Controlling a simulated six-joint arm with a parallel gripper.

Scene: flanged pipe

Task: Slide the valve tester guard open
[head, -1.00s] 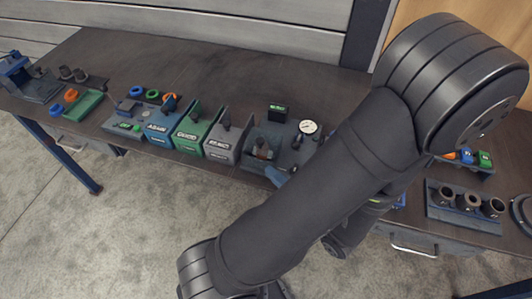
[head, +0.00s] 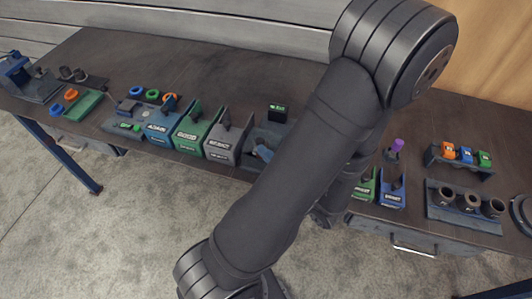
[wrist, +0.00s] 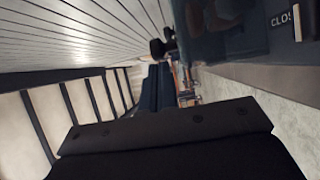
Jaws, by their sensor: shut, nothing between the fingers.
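The valve tester (head: 258,135) stands on the bench right of the grey bin in the head view. My arm covers its right part, and its dial gauge is hidden. A small blue piece (head: 262,153) shows at the tester beside my arm; I cannot tell whether it is a guard part or a fingertip. In the wrist view, a dark bluish panel (wrist: 222,45), apparently the guard, lies at upper right, by a label reading "CLOS" (wrist: 284,20). My gripper (wrist: 165,135) shows as a black body along the bottom, shut and empty. Contact is unclear.
Blue, green (head: 187,135) and grey (head: 222,140) bins stand left of the tester. A small black box (head: 277,113) sits behind it. Green and blue holders (head: 391,193), a rack (head: 458,158) and a cup block (head: 465,200) are right of my arm. The bench's back strip is clear.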

